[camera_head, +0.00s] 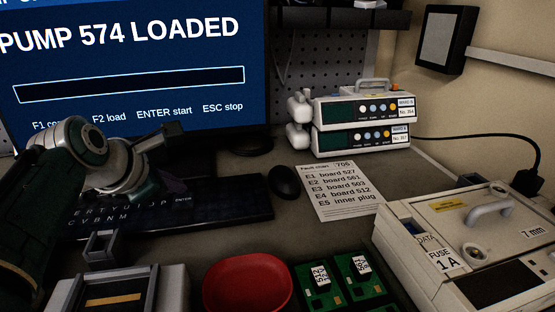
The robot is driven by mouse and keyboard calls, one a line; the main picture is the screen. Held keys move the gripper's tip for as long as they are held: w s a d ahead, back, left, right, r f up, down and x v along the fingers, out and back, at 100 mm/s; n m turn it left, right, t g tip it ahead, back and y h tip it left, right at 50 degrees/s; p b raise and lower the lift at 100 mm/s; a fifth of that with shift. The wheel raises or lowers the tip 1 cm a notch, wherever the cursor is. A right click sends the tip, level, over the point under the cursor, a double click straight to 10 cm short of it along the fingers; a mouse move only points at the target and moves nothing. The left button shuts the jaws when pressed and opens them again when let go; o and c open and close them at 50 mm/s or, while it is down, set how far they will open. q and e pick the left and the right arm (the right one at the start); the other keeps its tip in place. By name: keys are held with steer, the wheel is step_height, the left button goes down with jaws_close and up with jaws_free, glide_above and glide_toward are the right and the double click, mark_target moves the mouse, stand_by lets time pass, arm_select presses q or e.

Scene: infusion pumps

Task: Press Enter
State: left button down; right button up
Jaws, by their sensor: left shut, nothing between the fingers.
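The dark keyboard (230,203) lies on the desk below the monitor. Its key marked ENTER (183,198) shows at the right part of the lettered area. My left gripper (172,184) is shut and empty. It hangs over the keyboard just behind the ENTER lettering, as seen from here; I cannot tell whether it touches any key. My left arm hides the left part of the keyboard. The monitor (130,70) reads "PUMP 574 LOADED" above an empty bar, with "ENTER start" among its key hints. My right gripper is not in view.
A mouse (284,182) and a fault sheet (337,191) lie right of the keyboard. Two stacked pumps (362,125) stand behind. A red bowl (248,283), green boards (340,280), a grey fixture (122,290) and a large tester (480,240) fill the front.

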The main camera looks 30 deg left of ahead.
mark_target(179, 204)
arm_select(q)
steer(key=shift+f, duration=0.15)
steer(key=shift+f, duration=0.3)
steer(key=shift+f, duration=0.4)
stand_by(0.7)
stand_by(0.4)
steer(key=shift+r+p, duration=0.85)
steer(key=shift+p, duration=0.1)
step_height(179, 204, up, 5)
steer(key=p, duration=0.6)
